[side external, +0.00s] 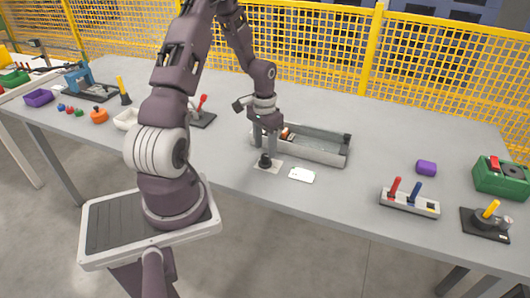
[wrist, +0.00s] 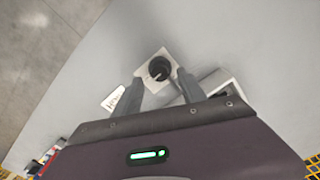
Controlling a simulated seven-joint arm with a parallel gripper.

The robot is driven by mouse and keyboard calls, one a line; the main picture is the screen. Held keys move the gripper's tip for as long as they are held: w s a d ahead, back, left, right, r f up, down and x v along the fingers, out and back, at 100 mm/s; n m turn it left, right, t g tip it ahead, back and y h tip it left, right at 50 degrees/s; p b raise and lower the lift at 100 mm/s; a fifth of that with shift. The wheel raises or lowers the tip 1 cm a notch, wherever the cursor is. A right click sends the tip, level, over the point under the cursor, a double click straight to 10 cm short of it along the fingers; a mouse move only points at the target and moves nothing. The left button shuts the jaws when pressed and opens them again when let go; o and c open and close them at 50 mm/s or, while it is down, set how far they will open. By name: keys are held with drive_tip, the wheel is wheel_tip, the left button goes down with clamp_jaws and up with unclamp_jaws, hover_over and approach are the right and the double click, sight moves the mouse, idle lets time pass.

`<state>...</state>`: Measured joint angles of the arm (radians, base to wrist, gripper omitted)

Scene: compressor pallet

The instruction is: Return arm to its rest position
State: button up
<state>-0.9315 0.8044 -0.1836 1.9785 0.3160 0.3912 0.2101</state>
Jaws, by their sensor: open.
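My gripper (side external: 265,148) points down over the table (side external: 400,140) near its front edge, beside the grey tray. Its two fingers are apart, and in the wrist view my gripper (wrist: 158,78) has them on either side of a small black round part (wrist: 159,69). That black part (side external: 265,161) stands on a light square plate (side external: 273,167). I cannot tell whether the fingers touch the part. My arm reaches from its base over the table to this spot.
A grey open tray (side external: 320,155) stands right behind my gripper. A white card (side external: 302,175) lies to the right. A lever panel (side external: 409,203), purple block (side external: 426,168) and green box (side external: 502,178) stand further right. A yellow mesh fence (side external: 440,60) runs behind the table.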

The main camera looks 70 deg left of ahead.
wheel_tip(320, 180, up, 4)
drive_tip(key=shift+r, duration=0.1)
drive_tip(key=s+d+r+m+t+y, duration=0.1)
drive_tip(key=d+r+m+t+y, duration=0.1)
drive_tip(key=d+r, duration=1.45)
drive_tip(key=s+d+r+t+h, duration=0.1)
drive_tip(key=s+d+r, duration=0.2)
drive_tip(key=s+d, duration=0.2)
drive_tip(key=s+d+r+m+t, duration=0.1)
drive_tip(key=s+d+r+t, duration=0.1)
drive_tip(key=s+d+r, duration=0.2)
drive_tip(key=s+d, duration=0.1)
drive_tip(key=s, duration=0.2)
drive_tip(key=shift+s+d+t+h, duration=0.3)
drive_tip(key=shift+h, duration=0.1)
